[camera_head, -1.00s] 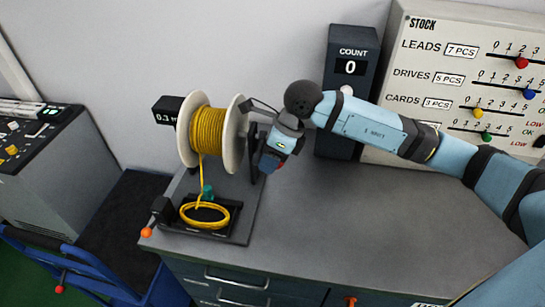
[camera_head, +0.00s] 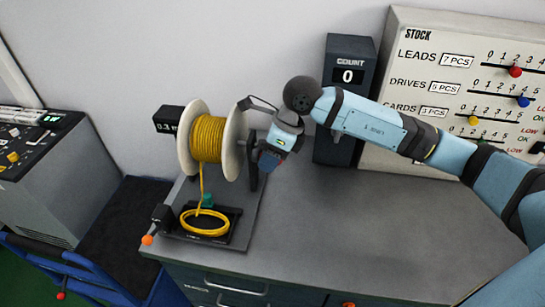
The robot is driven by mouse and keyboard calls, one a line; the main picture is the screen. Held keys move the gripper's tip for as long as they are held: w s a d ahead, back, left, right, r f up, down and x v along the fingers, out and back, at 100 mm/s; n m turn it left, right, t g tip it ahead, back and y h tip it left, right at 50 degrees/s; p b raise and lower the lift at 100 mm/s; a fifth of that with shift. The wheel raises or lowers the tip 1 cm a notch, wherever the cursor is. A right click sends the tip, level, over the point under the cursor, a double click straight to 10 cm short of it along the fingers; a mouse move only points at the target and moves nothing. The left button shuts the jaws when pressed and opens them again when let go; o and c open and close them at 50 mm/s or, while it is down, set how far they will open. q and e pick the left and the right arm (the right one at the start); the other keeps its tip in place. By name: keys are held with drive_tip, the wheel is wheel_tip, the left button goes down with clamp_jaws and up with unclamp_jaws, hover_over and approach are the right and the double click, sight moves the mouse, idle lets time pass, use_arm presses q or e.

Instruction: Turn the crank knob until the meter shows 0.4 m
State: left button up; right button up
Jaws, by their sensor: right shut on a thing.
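A reel of yellow cable (camera_head: 208,139) with pale flanges stands on a dark stand at the back left of the bench. A black meter (camera_head: 168,119) behind its left side reads about 0.3 m, partly hidden by the flange. The yellow strand runs down to a coil (camera_head: 204,222) in a black tray. My right gripper (camera_head: 262,150) is at the right side of the reel, by the crank side of the stand. It is shut on the crank knob, which the gripper hides. My left gripper is not in view.
A dark count box (camera_head: 349,63) showing 0 and a stock board (camera_head: 440,60) with sliders stand behind my right arm. A lever with an orange knob (camera_head: 147,240) is at the tray's left. The bench top (camera_head: 340,230) is clear at front right.

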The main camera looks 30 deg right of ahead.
drive_tip(key=r, duration=0.1)
drive_tip(key=w+r, duration=0.1)
drive_tip(key=shift+w+d+r, duration=0.1)
drive_tip(key=shift+w+r, duration=0.1)
drive_tip(key=shift+r, duration=0.2)
drive_tip(key=shift+w+r, duration=0.1)
drive_tip(key=shift+w+d+r+p, duration=0.35)
drive_tip(key=shift+w+d+r, duration=0.1)
drive_tip(key=shift+r, duration=0.15)
drive_tip(key=shift+w+a, duration=0.1)
drive_tip(key=shift+w, duration=0.25)
drive_tip(key=shift+c, duration=0.2)
drive_tip(key=shift+a, duration=0.15)
drive_tip(key=shift+c, duration=0.3)
drive_tip(key=shift+f, duration=0.1)
drive_tip(key=shift+w, duration=0.1)
